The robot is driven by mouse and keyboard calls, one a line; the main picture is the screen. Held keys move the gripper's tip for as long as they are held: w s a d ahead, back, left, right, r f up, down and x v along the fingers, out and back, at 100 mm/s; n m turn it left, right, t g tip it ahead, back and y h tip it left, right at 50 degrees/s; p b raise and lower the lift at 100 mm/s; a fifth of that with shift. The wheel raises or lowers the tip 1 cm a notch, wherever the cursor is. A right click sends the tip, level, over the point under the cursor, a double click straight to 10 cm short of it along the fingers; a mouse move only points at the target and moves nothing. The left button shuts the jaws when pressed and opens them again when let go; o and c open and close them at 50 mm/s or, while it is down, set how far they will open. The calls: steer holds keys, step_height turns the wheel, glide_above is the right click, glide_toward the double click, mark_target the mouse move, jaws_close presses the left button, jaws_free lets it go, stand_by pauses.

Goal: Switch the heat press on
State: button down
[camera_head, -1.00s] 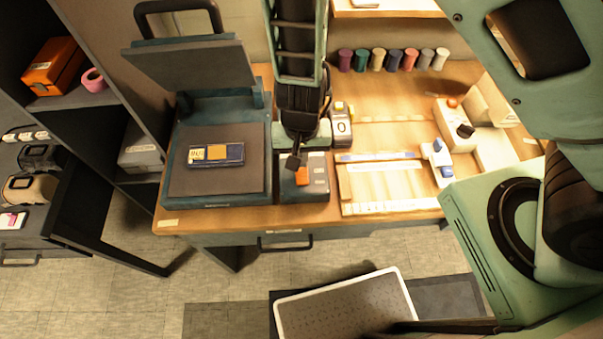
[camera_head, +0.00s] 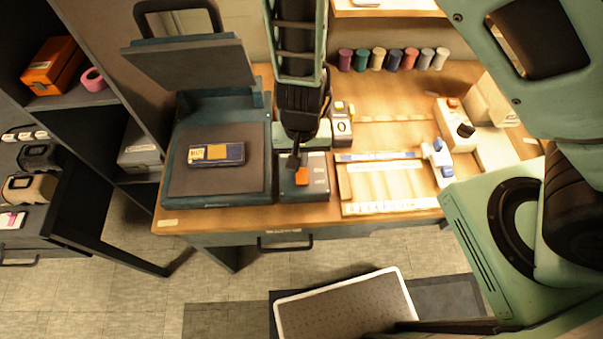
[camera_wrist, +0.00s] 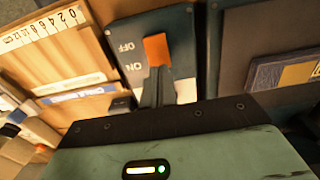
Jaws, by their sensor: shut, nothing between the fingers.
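The heat press (camera_head: 177,190) stands on the left of the bench with its upper plate (camera_head: 195,62) raised. A dark switch box (camera_head: 317,180) is just right of its base. Its orange switch (camera_head: 302,177) also shows in the wrist view (camera_wrist: 156,49), beside the white words OFF and ON. I cannot tell which way the switch is set. My gripper (camera_head: 293,161) is shut and empty, pointing down at the box. In the wrist view its fingertips (camera_wrist: 157,72) are at the ON-side edge of the switch; I cannot tell whether they touch.
A blue and tan patch (camera_head: 216,154) lies on the press's lower plate. Right of the box are a white ruler (camera_head: 392,207) and a blue-and-white tool (camera_head: 438,158). Several thread spools (camera_head: 378,60) line the back. A white-rimmed tray (camera_head: 345,307) is in front, below the bench.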

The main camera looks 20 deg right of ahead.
steer(key=shift+f+b, duration=0.8)
steer(key=shift+f, duration=0.15)
stand_by(0.5)
step_height(320, 180, up, 7)
steer(key=p, duration=0.7)
steer(key=shift+r, duration=0.1)
stand_by(0.4)
step_height(320, 180, up, 5)
steer(key=n+y+b, duration=0.2)
glide_above(293, 183)
steer(key=s+d+r+n+g+b, duration=0.1)
steer(key=s+r+n+b, duration=0.4)
steer(key=r, duration=0.4)
steer(key=s+d+r+n+t+h, duration=0.1)
steer(key=s+d+r+n, duration=0.2)
steer(key=s+d, duration=0.2)
steer(key=shift+s+d+r+b, duration=0.3)
steer(key=shift+s+d, duration=0.05)
steer(key=shift+d, duration=0.15)
